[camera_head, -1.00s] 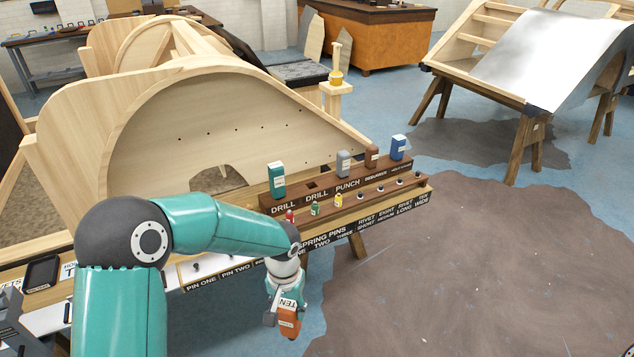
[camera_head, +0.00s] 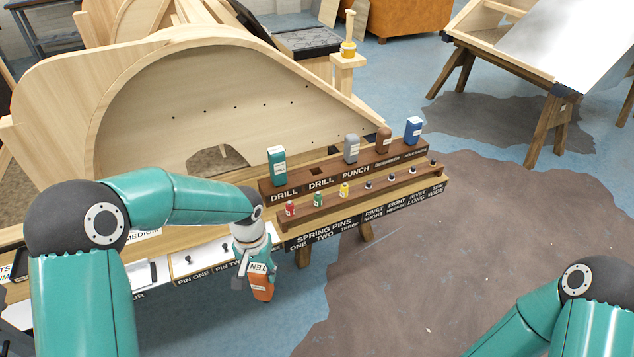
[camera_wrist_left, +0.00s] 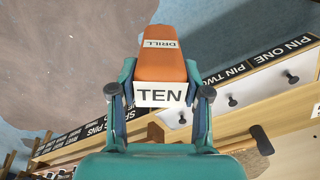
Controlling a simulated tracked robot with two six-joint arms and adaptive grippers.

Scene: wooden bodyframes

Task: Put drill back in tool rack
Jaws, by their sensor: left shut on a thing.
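My left gripper (camera_head: 252,262) is shut on an orange drill (camera_head: 262,288), held in front of the drawers and left of the tool rack. In the left wrist view the drill (camera_wrist_left: 162,52) sits between the fingers (camera_wrist_left: 160,95), with a DRILL label and a white TEN label. The brown wooden tool rack (camera_head: 318,197) stands on the bench. Its back row has a teal tool (camera_head: 277,166) at a DRILL label, then an empty square hole (camera_head: 317,171) at the second DRILL label. My right arm shows at lower right; its gripper is out of view.
Grey (camera_head: 352,148), brown (camera_head: 383,139) and blue (camera_head: 414,130) tools stand farther right in the rack. A front row holds small coloured pins. White drawers (camera_head: 205,258) lie left of the rack. A large wooden frame (camera_head: 200,100) stands behind. Floor to the right is open.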

